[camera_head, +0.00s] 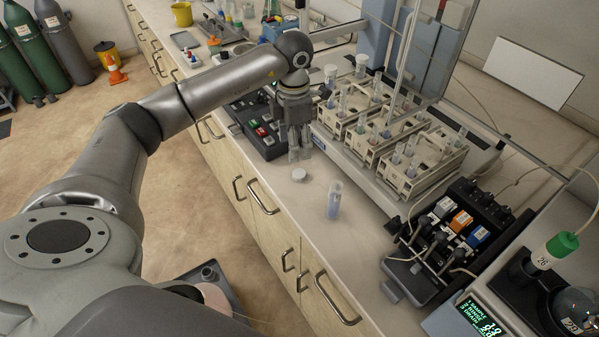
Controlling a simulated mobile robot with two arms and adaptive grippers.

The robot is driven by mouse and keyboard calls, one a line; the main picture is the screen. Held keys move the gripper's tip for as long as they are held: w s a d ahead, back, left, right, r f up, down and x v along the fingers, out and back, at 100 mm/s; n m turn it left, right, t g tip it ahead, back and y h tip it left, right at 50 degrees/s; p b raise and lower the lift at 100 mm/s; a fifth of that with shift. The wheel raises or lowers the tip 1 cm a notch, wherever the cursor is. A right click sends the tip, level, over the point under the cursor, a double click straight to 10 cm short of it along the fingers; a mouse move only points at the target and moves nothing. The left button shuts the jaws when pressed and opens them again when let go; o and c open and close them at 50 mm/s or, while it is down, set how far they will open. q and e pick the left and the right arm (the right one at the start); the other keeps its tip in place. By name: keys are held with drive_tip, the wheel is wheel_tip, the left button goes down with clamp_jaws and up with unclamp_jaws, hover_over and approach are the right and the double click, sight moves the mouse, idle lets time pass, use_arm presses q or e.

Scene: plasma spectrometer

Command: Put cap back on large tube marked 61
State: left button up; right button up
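A clear tube (334,200) with bluish contents stands upright on the counter near its front edge. Any marking on it is too small to read. My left gripper (299,158) points down just above and behind the cap, apart from the tube. Its fingers look close together, and I cannot tell whether they are open or shut. I see nothing held in it. My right gripper is out of view.
Wooden racks with several tubes (412,182) stand on a tray behind the tube. A black box with coloured buttons (262,140) is left of the gripper. A pump with coloured blocks (450,232) stands at right. The counter around the tube is clear.

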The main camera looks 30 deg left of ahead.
sight(299, 173)
use_arm(q)
wheel_tip(299, 173, down, 4)
drive_tip(key=shift+w+r+p, duration=0.1)
drive_tip(key=shift+w+p, duration=0.05)
drive_tip(key=shift+p, duration=0.15)
drive_tip(key=shift+f, duration=0.2)
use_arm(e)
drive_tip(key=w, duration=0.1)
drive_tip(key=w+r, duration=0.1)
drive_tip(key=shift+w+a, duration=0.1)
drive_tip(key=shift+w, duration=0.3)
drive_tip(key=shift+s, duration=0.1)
use_arm(q)
drive_tip(key=shift+d+f, duration=0.1)
drive_tip(key=f+p, duration=0.1)
drive_tip(key=f, duration=0.1)
drive_tip(key=d+f+p, duration=0.1)
drive_tip(key=f, duration=0.1)
drive_tip(key=shift+f, duration=0.5)
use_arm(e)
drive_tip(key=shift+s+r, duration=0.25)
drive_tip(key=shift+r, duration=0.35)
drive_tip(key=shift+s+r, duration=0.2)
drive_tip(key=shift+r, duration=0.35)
